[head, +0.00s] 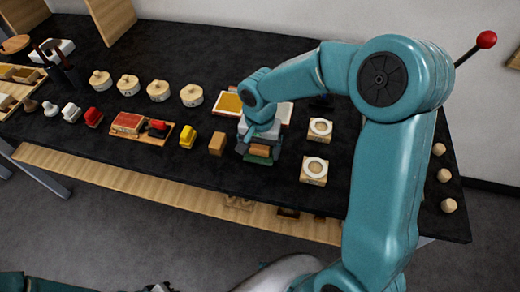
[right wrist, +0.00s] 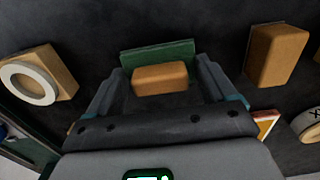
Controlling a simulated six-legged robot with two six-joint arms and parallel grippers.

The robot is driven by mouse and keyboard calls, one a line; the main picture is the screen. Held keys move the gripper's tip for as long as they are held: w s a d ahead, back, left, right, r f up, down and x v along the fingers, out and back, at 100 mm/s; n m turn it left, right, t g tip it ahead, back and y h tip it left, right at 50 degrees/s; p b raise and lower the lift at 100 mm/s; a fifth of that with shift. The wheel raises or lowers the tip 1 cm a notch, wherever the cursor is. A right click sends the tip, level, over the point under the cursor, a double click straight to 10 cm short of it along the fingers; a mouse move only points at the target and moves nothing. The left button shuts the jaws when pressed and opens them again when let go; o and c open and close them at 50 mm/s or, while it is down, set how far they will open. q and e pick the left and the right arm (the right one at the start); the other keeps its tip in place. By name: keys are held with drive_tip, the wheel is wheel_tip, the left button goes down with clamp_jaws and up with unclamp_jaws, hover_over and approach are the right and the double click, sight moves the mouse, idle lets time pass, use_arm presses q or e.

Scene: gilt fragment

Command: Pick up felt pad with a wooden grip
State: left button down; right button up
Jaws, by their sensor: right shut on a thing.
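The felt pad with a wooden grip (head: 259,151) is at the middle of the black table in the head view. In the right wrist view its orange-brown wooden grip (right wrist: 160,79) lies between the fingers, with the dark green felt (right wrist: 157,54) showing behind it. My right gripper (head: 257,143) points down over it and is shut on the wooden grip. The gripper partly hides the pad in the head view. I cannot tell whether the pad touches the table. My left gripper is not in view.
A plain wooden block (head: 217,144) stands close left of the pad, then a yellow piece (head: 188,136). Two square blocks with pale rings (head: 314,170) (head: 320,129) stand to the right. A framed yellow panel (head: 228,103) lies behind. Several round lidded pots (head: 191,95) line the back left.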

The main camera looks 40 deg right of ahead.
sight(260, 147)
wheel_tip(260, 147, up, 20)
drive_tip(key=p, duration=0.1)
idle(0.4)
